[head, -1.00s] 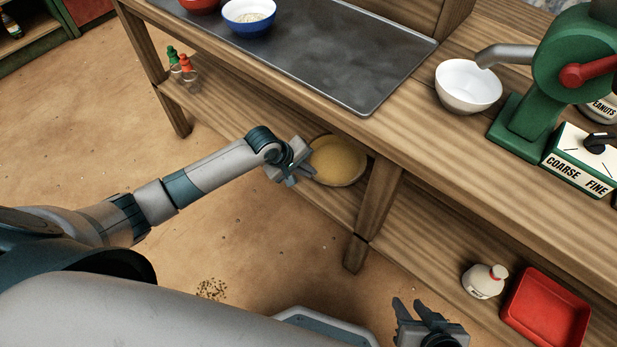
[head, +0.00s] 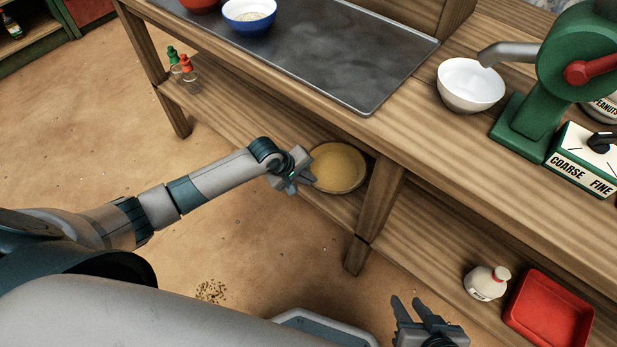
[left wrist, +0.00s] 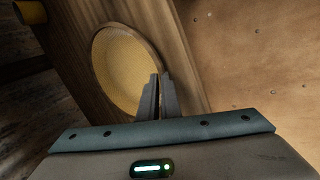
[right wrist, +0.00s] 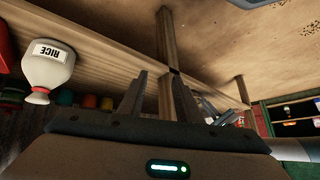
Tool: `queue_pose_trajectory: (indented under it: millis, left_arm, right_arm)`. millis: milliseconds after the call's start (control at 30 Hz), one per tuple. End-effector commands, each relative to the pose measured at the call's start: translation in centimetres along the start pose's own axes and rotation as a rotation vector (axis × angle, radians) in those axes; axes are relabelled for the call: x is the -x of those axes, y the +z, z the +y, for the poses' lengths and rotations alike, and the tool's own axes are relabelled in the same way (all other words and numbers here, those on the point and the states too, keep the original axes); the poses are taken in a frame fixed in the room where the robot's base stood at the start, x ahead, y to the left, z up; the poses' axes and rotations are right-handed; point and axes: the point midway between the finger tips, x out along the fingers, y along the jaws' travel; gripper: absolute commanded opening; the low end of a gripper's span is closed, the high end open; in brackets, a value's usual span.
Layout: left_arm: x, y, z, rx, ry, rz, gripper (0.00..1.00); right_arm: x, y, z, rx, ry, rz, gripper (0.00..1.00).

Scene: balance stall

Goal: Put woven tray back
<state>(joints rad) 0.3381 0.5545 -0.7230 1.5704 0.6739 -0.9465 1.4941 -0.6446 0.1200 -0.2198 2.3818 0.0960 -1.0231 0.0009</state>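The woven tray (head: 339,167) is a round, shallow, yellow-tan dish at the lower shelf (head: 272,140), left of a table leg. It also shows in the left wrist view (left wrist: 122,70), over the shelf planks. My left gripper (head: 305,180) is at the tray's near left rim. In the left wrist view its fingers (left wrist: 160,82) are close together with the rim between their tips. I cannot tell whether the tray's underside touches the shelf. My right gripper (head: 408,304) is open and empty, low in front of the right part of the bench; its parted fingers show in the right wrist view (right wrist: 158,78).
A table leg (head: 378,205) stands just right of the tray. The bench top with its metal plate (head: 310,50) overhangs the shelf. Two squeeze bottles (head: 182,65) stand on the shelf's far left. A rice jar (head: 486,282) and red tray (head: 548,312) are on the right shelf.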

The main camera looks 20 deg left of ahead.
Motion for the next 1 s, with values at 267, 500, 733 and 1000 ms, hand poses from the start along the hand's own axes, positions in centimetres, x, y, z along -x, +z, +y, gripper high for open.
queue_pose_trajectory:
  millis: [267,500,733,1000]
  left_arm:
    - [-0.1,0.0,-0.1,0.0,0.0,0.0,0.23]
    - [0.1,0.0,0.0,-0.001,0.0,0.0,0.23]
    - [2.1,0.0,0.1,-0.001,0.0,0.0,0.23]
    - [6.7,0.0,0.2,-0.001,0.0,0.0,0.23]
  right_arm:
    - [-0.1,0.1,0.0,-0.002,0.0,-0.006,0.31]
    - [-0.2,0.0,-0.2,-0.009,-0.001,-0.003,0.31]
    - [0.2,0.2,-0.1,-0.007,0.006,-0.028,0.31]
    - [0.6,1.3,1.9,0.007,0.05,-0.12,0.31]
